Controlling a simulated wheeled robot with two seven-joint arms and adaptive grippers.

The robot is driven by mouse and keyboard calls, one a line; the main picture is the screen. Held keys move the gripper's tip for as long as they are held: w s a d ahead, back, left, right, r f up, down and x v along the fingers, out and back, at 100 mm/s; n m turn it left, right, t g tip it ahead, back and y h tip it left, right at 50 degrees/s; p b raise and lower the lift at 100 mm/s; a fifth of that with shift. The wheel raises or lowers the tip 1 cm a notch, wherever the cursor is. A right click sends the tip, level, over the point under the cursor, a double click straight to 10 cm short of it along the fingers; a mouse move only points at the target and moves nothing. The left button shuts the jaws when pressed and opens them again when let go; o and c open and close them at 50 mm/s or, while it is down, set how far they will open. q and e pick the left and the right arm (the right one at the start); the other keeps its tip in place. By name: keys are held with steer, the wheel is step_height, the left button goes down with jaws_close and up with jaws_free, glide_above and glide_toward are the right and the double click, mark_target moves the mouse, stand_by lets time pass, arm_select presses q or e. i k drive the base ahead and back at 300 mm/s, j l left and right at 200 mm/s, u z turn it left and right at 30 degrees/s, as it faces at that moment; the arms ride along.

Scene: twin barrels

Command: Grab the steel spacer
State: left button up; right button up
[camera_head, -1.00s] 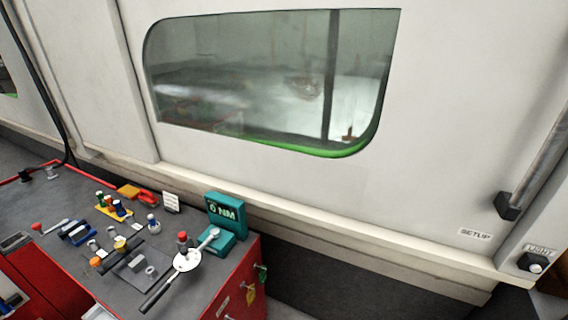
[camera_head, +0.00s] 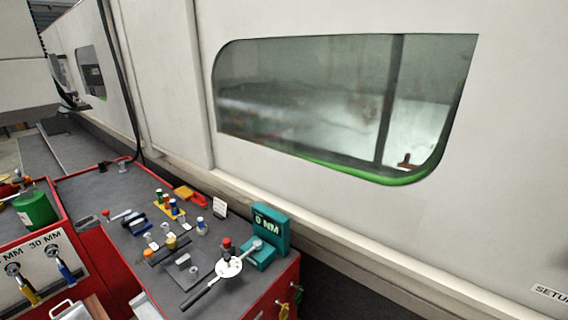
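Several small grey metal pieces lie on the dark top of the red tool cart (camera_head: 213,295). One small grey ring-like piece (camera_head: 194,269) sits by a dark plate, and may be the steel spacer. Another grey piece (camera_head: 183,258) is close beside it, and a further one (camera_head: 153,243) lies farther back. They are too small to tell apart surely. Neither of my grippers shows in the head view.
Small coloured-top items (camera_head: 171,207) stand behind. A machine wall with a window (camera_head: 330,100) rises behind the cart. A green can (camera_head: 36,208) is at left.

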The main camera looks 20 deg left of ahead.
mark_target(182, 263)
steer(key=u, duration=1.45)
